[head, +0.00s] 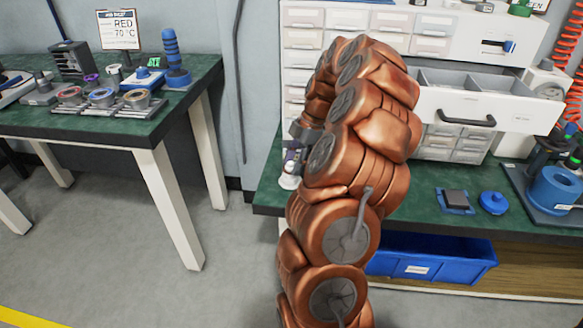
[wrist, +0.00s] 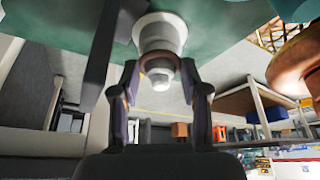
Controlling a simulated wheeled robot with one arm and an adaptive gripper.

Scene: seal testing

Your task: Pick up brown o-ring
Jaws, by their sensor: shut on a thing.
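In the wrist view a thin brown o-ring (wrist: 159,61) lies between the tips of my gripper (wrist: 160,72), which is shut on it. The ring appears around a stepped white-grey piece (wrist: 162,36) attached to the green surface; I cannot tell whether it touches that piece. In the head view my gripper (head: 297,146) is mostly hidden behind my copper arm, just above a small white stand (head: 289,181) at the left edge of the green bench. The ring cannot be made out there.
The green bench (head: 430,205) carries a white drawer cabinet (head: 302,60) with an open drawer (head: 482,105). A blue round part (head: 493,203) and a blue fixture (head: 553,188) are to the right. A second table (head: 150,122) stands left, across open floor (head: 215,260).

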